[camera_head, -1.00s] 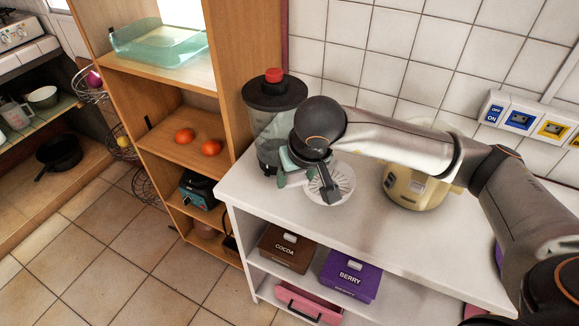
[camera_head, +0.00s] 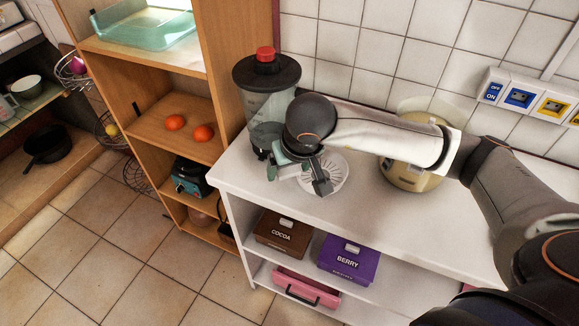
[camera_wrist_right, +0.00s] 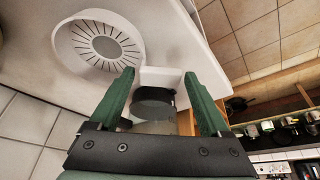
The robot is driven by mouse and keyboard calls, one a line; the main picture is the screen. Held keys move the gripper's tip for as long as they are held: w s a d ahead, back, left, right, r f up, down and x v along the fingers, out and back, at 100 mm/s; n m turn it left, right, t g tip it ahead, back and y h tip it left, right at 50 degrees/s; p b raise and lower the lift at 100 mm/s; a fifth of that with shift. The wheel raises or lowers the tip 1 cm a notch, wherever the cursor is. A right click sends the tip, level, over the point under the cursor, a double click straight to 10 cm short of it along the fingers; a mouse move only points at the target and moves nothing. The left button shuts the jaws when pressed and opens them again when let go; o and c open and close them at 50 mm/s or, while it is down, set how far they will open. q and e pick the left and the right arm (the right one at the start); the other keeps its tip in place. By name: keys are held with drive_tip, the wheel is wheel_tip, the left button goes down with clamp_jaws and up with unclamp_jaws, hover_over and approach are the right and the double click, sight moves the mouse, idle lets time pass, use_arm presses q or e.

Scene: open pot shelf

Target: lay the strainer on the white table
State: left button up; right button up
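The strainer (camera_head: 338,172) is a round white piece with radial slots, lying on top of the white table (camera_head: 390,215) near its left end. It also shows in the right wrist view (camera_wrist_right: 105,40) at upper left. The wrist hides part of the strainer in the head view. My left gripper is out of view.
A blender (camera_head: 268,85) with a red cap stands at the table's back left corner. A yellowish cooker (camera_head: 410,175) is behind my right forearm. COCOA (camera_head: 283,235) and BERRY (camera_head: 348,262) boxes sit on the shelf below. A wooden shelf (camera_head: 230,60) stands left. The table front is clear.

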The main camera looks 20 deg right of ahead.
drive_tip(key=shift+o, duration=0.7)
drive_tip(key=shift+r, duration=0.15)
drive_tip(key=v, duration=1.2)
drive_tip(key=shift+p, duration=0.35)
